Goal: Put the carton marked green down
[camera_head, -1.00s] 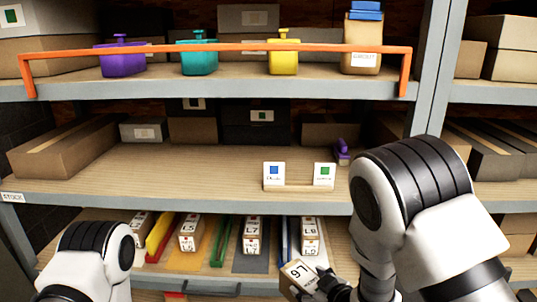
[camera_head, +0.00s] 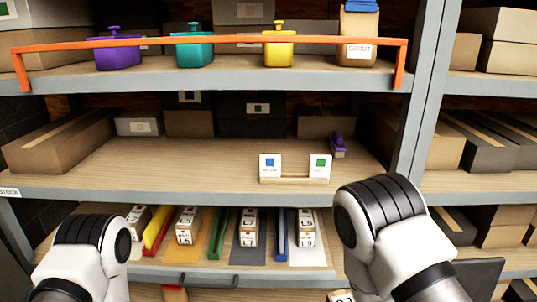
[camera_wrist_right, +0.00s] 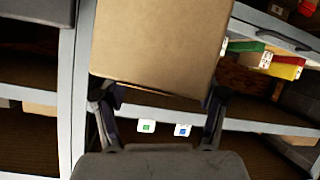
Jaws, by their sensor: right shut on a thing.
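A brown carton (camera_wrist_right: 160,45) fills the upper middle of the right wrist view. My right gripper (camera_wrist_right: 162,98) is shut on it, a finger at each side. No green mark shows on its visible face. In the head view only a bit of a white label (camera_head: 341,296) shows at the bottom edge, beside my right arm. A wooden stand on the middle shelf holds a blue-marked card (camera_head: 270,167) and a green-marked card (camera_head: 320,167); both cards also show beyond the carton in the wrist view. My left gripper is out of view; only my left arm shows.
The middle shelf (camera_head: 130,170) has bare board left of the stand. A lower tray holds labelled cartons (camera_head: 249,227) between coloured dividers. An orange rail (camera_head: 210,42) fronts the upper shelf. A grey post (camera_head: 424,90) stands right of the stand.

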